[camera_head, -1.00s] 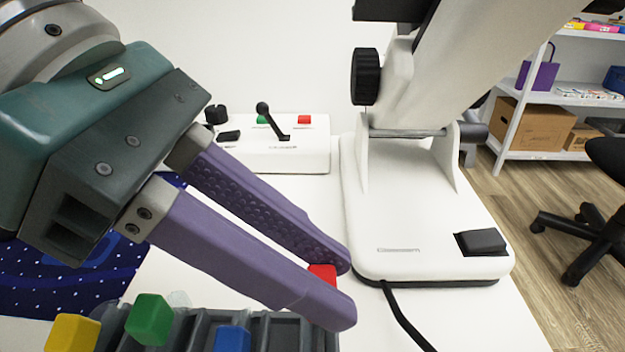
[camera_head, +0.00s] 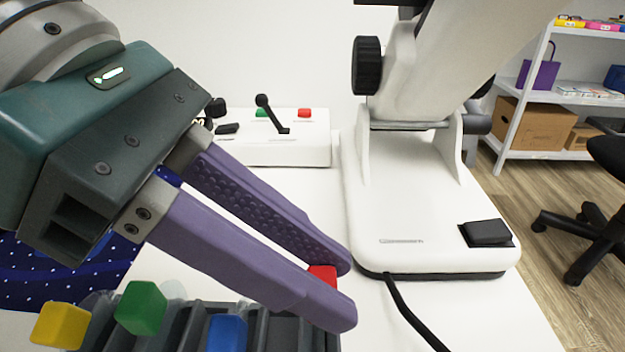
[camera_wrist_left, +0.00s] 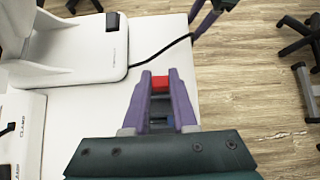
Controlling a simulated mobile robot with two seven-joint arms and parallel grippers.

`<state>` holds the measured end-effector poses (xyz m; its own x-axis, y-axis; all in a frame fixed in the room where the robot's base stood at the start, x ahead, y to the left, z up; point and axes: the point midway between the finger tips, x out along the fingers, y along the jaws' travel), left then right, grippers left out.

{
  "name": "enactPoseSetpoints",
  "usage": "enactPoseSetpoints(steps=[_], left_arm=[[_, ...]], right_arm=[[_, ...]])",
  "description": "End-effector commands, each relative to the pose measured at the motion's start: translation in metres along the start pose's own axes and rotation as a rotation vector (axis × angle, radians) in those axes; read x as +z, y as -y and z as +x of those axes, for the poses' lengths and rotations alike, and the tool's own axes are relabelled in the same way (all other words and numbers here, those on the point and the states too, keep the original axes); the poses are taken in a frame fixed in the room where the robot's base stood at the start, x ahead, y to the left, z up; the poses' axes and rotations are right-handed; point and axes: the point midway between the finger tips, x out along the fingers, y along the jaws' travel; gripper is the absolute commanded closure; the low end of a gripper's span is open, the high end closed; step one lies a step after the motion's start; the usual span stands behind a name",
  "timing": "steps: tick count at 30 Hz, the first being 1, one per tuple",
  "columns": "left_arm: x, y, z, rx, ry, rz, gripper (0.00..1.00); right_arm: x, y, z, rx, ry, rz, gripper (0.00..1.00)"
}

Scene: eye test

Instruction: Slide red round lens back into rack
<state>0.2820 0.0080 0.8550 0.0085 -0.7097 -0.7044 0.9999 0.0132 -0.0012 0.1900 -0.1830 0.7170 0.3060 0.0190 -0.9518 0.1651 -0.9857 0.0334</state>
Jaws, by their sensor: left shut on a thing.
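My left gripper (camera_head: 338,290) is shut on the red lens (camera_head: 323,274). A small red block of it shows between the purple fingertips; its round part is hidden. The red block also shows between the fingers in the left wrist view (camera_wrist_left: 160,83). The dark grey slotted rack (camera_head: 270,330) lies at the bottom edge of the head view, partly cut off. It holds pieces with yellow (camera_head: 60,325), green (camera_head: 140,307) and blue (camera_head: 228,333) blocks. The fingertips are over the rack's right end; I cannot tell whether the lens touches it. Purple finger-like parts, likely my right gripper (camera_wrist_left: 215,10), show at the wrist view's top edge.
A white microscope (camera_head: 420,225) stands right of the fingertips, close to them in the picture. Its black cable (camera_head: 405,315) runs down the table. A white control box (camera_head: 285,150) is behind. A dark blue dotted cloth (camera_head: 60,275) lies left. Bare white table lies right of the rack.

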Motion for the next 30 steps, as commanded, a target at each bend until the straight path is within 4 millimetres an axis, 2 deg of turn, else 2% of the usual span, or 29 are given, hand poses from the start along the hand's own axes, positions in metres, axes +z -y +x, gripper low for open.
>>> enactPoseSetpoints(steps=[7, 8, 17, 26, 30], left_arm=[[0.0, 0.0, 0.0, 0.0, 0.0, 0.0, 1.0], [0.0, 0.0, 0.0, 0.0, 0.0, 0.0, 0.73], [0.0, 0.0, 0.0, 0.0, 0.0, 0.0, 0.39], [0.0, 0.0, -0.003, 0.001, 0.0, 0.0, 0.39], [0.0, -0.001, -0.022, 0.004, -0.003, 0.0, 0.39]], right_arm=[[0.0, 0.0, 0.001, 0.0, 0.0, 0.0, 0.48], [0.0, 0.0, 0.001, 0.0, 0.0, 0.0, 0.48], [0.0, 0.0, 0.001, 0.0, 0.0, 0.0, 0.48], [0.0, 0.0, 0.0, 0.0, 0.0, 0.0, 0.48], [-0.001, 0.0, -0.004, 0.001, 0.0, -0.001, 0.48]])
